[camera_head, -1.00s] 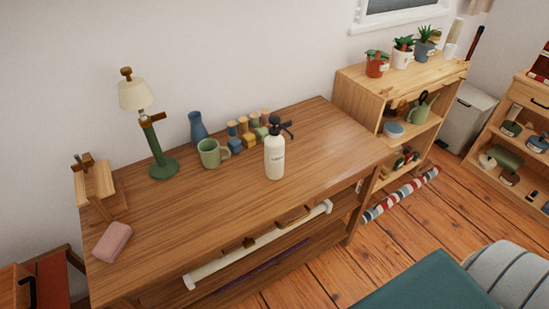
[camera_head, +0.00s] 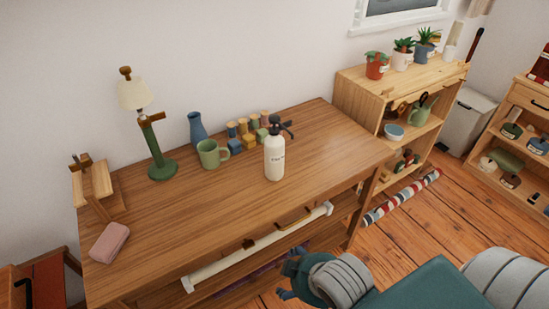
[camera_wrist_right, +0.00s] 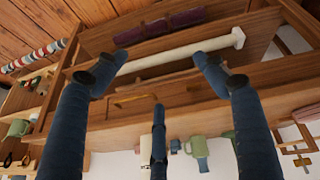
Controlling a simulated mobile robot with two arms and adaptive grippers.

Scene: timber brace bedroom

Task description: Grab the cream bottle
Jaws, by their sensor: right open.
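The cream bottle (camera_head: 274,158) stands upright on the wooden desk (camera_head: 215,222), with a black pump top and small dark lettering. My right gripper (camera_head: 289,276) is at the bottom of the head view, in front of the desk, below and apart from the bottle. In the right wrist view its blue fingers (camera_wrist_right: 158,85) are spread with nothing between them. A pale shape (camera_wrist_right: 145,150) beside the middle finger there may be the bottle, partly hidden. My left gripper is not in view.
A green mug (camera_head: 209,153), blue vase (camera_head: 197,128) and several blocks (camera_head: 236,146) stand behind and left of the bottle. A lamp (camera_head: 157,150) and pink block (camera_head: 110,243) are further left. The desk's front edge and a white rail (camera_head: 262,247) lie near my gripper.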

